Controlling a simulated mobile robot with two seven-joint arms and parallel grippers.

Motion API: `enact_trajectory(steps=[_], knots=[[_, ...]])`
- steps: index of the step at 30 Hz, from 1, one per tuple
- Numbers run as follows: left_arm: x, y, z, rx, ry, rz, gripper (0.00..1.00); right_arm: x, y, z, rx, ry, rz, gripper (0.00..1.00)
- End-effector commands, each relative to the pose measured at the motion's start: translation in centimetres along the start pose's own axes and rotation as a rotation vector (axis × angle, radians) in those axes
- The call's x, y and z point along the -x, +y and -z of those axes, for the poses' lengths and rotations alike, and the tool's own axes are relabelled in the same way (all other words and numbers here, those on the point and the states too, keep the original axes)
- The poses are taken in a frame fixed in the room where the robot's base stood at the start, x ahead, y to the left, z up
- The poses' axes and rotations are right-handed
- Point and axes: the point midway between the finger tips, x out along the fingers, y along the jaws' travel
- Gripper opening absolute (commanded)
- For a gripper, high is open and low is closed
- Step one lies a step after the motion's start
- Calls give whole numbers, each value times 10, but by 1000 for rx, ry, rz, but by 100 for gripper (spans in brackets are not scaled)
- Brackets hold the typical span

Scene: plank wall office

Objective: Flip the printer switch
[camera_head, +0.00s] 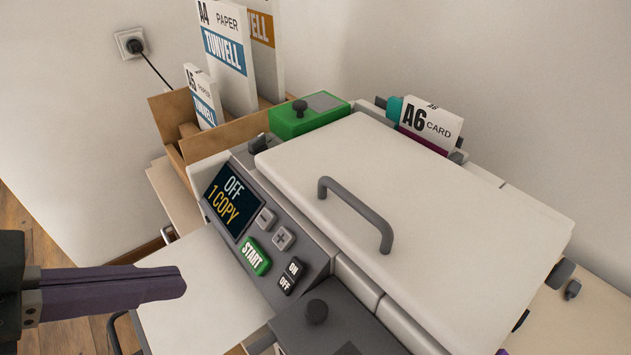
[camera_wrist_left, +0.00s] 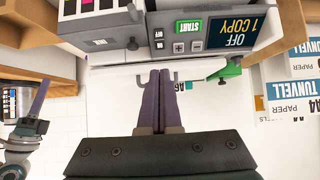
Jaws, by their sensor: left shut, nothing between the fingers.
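The printer (camera_head: 375,190) is white with a grey front panel; its display reads OFF and 1 COPY. The printer switch (camera_head: 291,276) is a dark rocker marked ON and OFF, right of the green START button (camera_head: 255,256). The switch also shows upside down in the left wrist view (camera_wrist_left: 159,39). My left gripper (camera_head: 182,283) is shut and empty, left of the switch and apart from it. Its dark purple fingers (camera_wrist_left: 160,73) lie together in the left wrist view. What looks like my right gripper (camera_wrist_left: 40,98) shows at that view's left; its jaw opening is unclear.
A grey lid handle (camera_head: 355,213) stands up from the printer. A dark unit with a round knob (camera_head: 317,311) sits right of the switch. A white tray (camera_head: 200,285) juts out in front of the panel. A wooden box (camera_head: 222,140) holds paper packs behind the display.

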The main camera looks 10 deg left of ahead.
Motion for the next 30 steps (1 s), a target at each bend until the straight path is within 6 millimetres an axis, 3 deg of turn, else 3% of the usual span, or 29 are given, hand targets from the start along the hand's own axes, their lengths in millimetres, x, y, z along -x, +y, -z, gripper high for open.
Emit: enact_trajectory(steps=[14, 20, 30], knots=[[-6, -1, -1, 1, 2, 2, 0, -3, 0, -1, 0, 1, 0, 0], [-33, -1, 0, 2, 7, 2, 0, -12, 0, -4, 0, 1, 0, 0], [-103, 0, 0, 2, 4, -1, 0, -28, -1, -9, 0, 1, -1, 0]])
